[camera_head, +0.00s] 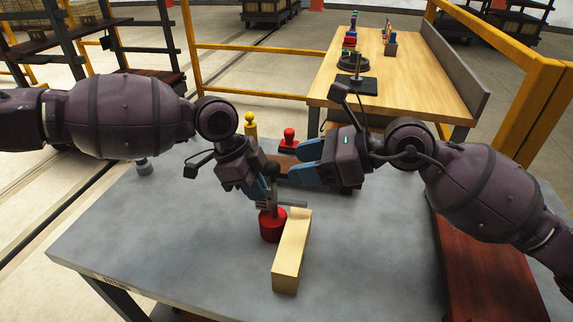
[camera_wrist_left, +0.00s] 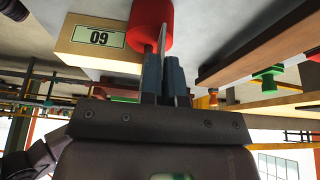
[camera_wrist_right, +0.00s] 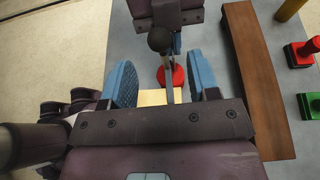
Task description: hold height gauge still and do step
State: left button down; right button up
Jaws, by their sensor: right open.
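The height gauge has a round red base (camera_head: 272,228) on the grey table, a thin metal post and a black ball on top (camera_wrist_right: 159,40). A grey bar on it reaches over the far end of a pale block (camera_head: 288,262). The block lies beside the base and shows a numbered label (camera_wrist_left: 99,38) in the left wrist view. My left gripper (camera_head: 266,190) has its blue fingers close together around the post, above the base; they also show in the left wrist view (camera_wrist_left: 164,80). My right gripper (camera_wrist_right: 163,85) is open, its fingers spread near the post's top. It holds nothing.
A brown board (camera_wrist_right: 255,80) lies behind the gauge. Beyond it stand a red button (camera_head: 289,138) and a yellow post (camera_head: 250,126); a green button (camera_wrist_right: 312,106) shows in the right wrist view. The grey table (camera_head: 170,240) is clear at front left. A wooden bench (camera_head: 420,75) stands behind.

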jog(key=v, duration=0.7)
jog(key=shift+d+r, duration=0.15)
jog(key=shift+d, duration=0.15)
jog(key=shift+s, duration=0.1)
pick_arm(q)
jog(key=c, duration=1.2)
grip_release()
jog(key=shift+c, duration=0.2)
jog(key=v, duration=1.2)
